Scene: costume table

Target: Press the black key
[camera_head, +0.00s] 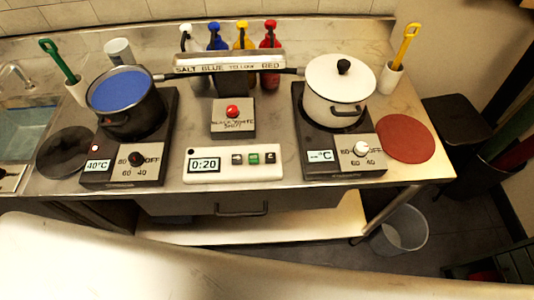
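A white timer panel (218,178) lies at the front middle of the steel table, its display (204,164) reading 0:20. To the right of the display are three small keys in a row: a dark grey or black key (237,159) at left, a green key (254,158) in the middle, and a third dark key (270,158) at right. The marks on the keys are too small to read surely. Behind the panel stands a dark box with a red button (232,111), its label seeming to include "BLACK WHITE". Neither of my grippers is in view.
A hot plate with a blue-filled pot (125,95) stands left, showing 40°C. Another hot plate with a white lidded pot (338,88) stands right. Several coloured bottles stand behind a labelled rack (228,64). A red round mat (405,138) lies right. A bin (400,230) stands below.

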